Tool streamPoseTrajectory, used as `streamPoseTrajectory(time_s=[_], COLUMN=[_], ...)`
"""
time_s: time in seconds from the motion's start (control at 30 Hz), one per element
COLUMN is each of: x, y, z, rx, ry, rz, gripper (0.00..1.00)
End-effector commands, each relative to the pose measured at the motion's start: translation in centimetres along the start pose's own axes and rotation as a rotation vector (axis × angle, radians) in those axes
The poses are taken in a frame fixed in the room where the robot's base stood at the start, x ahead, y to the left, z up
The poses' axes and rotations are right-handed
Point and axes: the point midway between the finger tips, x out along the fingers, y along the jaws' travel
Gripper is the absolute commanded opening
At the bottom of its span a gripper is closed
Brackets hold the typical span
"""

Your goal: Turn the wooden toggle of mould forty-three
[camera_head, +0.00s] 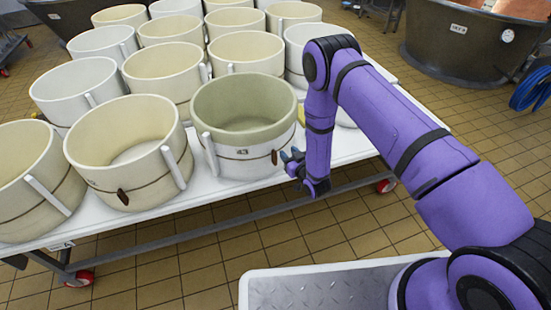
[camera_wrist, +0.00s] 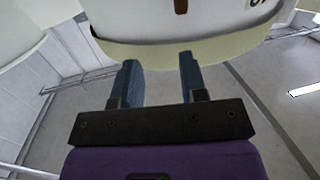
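Mould forty-three (camera_head: 237,162) is a round, cream-white tub with a greenish inside, marked 43, at the front edge of the white table. Its small brown wooden toggle (camera_head: 274,157) sits on a dark band around the wall, right of the number. In the wrist view, which looks upside down, the toggle (camera_wrist: 181,6) is cut off by the top edge. My gripper (camera_head: 291,157) is just right of the toggle in the head view. In the wrist view my gripper (camera_wrist: 159,66) has its two blue fingers apart, with nothing between them. I see no contact with the toggle.
Several similar moulds crowd the white table (camera_head: 215,190); one with its own toggle (camera_head: 130,150) stands just left. A white slat (camera_head: 211,156) stands against mould forty-three's left side. A metal vat (camera_head: 465,45) is at the back right. Tiled floor lies open before the table.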

Motion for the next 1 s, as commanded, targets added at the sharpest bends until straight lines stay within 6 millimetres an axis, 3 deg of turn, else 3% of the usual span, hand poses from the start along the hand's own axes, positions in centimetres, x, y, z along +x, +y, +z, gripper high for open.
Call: streamPoseTrajectory(time_s=[0.03,0.2,0.43,0.57,1.0], x=[-0.9,-3.3,-4.2,-3.0,4.3], y=[-0.6,-1.8,-2.3,-2.4,-2.7], z=[1.8,5.3,6.7,6.5,5.8], rx=[0.003,0.009,0.013,0.013,0.012], ry=[0.011,0.063,0.092,0.094,0.092], rz=[-0.009,-0.029,-0.038,-0.039,-0.038], gripper=[0.39,0.39,0.39,0.39,0.39])
